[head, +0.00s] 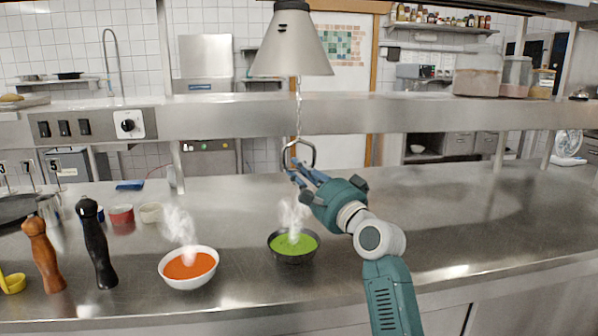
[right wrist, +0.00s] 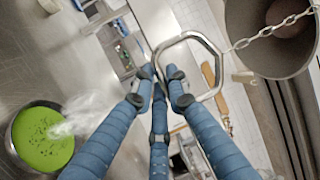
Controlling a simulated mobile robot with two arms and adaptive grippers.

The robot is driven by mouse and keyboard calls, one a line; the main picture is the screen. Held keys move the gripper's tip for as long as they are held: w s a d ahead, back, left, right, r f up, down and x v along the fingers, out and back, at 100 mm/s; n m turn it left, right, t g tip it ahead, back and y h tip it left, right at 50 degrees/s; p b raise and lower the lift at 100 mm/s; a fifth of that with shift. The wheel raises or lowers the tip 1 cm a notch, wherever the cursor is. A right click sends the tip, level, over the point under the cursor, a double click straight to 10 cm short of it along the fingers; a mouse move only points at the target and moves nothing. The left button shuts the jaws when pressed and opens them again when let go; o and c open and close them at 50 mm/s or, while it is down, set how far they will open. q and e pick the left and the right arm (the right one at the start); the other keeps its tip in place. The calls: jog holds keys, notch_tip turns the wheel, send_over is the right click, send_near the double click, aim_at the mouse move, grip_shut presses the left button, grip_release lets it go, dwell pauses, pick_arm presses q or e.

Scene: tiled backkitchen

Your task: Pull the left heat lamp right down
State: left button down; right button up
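A grey conical heat lamp (head: 291,48) hangs above the counter; its open underside shows in the right wrist view (right wrist: 262,58). A chain (head: 298,105) runs from it down to a metal loop handle (head: 312,152). My right gripper (head: 291,167) is at the lower part of this handle. In the right wrist view its blue fingertips (right wrist: 161,76) are drawn close together at the loop's (right wrist: 190,38) lower left side, and one finger covers part of the loop. The exact contact is partly hidden. My left gripper is not in view. No second lamp shows.
A black bowl of green soup (head: 292,258) steams below my right gripper. A white bowl of orange soup (head: 189,284) stands left of it, with a black mill (head: 97,245) and a brown mill (head: 43,256) further left. A steel shelf (head: 400,114) runs behind the chain. The counter's right side is clear.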

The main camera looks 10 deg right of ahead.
jog(key=o, duration=0.4)
jog(key=shift+f, duration=0.5)
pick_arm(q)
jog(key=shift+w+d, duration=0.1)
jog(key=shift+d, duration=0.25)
pick_arm(e)
jog(key=shift+r, duration=0.15)
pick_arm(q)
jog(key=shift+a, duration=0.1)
pick_arm(e)
jog(key=shift+s, duration=0.1)
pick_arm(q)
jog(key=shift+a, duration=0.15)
pick_arm(e)
jog(key=v, duration=1.2)
jog(key=shift+r, duration=0.1)
